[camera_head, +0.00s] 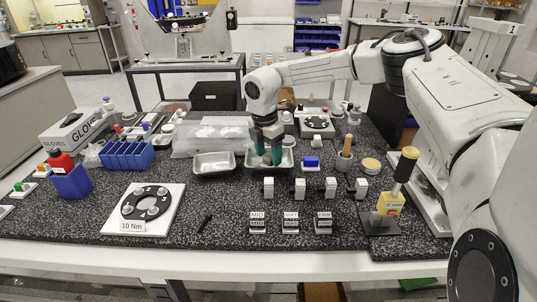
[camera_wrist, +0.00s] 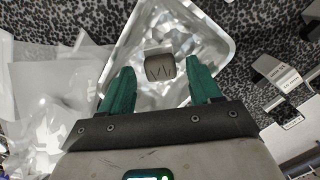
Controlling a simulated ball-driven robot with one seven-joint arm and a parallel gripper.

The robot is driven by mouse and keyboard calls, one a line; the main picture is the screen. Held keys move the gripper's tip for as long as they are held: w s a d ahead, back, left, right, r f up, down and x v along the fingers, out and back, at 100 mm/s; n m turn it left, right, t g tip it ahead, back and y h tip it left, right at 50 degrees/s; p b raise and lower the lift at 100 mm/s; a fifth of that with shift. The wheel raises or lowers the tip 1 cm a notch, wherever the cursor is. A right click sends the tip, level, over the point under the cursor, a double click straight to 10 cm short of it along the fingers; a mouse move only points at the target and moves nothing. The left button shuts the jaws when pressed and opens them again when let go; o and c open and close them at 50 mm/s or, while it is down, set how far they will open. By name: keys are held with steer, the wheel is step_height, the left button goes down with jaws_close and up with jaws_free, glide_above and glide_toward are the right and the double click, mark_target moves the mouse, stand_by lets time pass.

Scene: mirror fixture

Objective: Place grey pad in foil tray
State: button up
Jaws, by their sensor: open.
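The grey pad (camera_wrist: 160,67) is a small, dark grey, rounded block. In the wrist view it shows against the floor of the shiny foil tray (camera_wrist: 218,30), between and just beyond my fingertips. In the head view this foil tray (camera_head: 288,167) is the right one of two, and the pad is hidden behind my fingers. My gripper (camera_head: 269,158) points down over the tray with its green fingers. In the wrist view my gripper (camera_wrist: 162,78) is open, with a gap on both sides of the pad.
A second foil tray (camera_head: 214,168) stands just left. Clear plastic bags (camera_head: 210,137) lie behind it. A blue block (camera_head: 311,161), a mortar (camera_head: 344,160) and a row of white-and-black clamps (camera_head: 300,188) are to the right and front.

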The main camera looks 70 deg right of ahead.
mark_target(265, 158)
step_height(265, 158, up, 11)
steer(key=shift+w+a+r+b, duration=0.2)
steer(key=shift+w+a+b, duration=0.15)
steer(key=shift+a+b, duration=0.1)
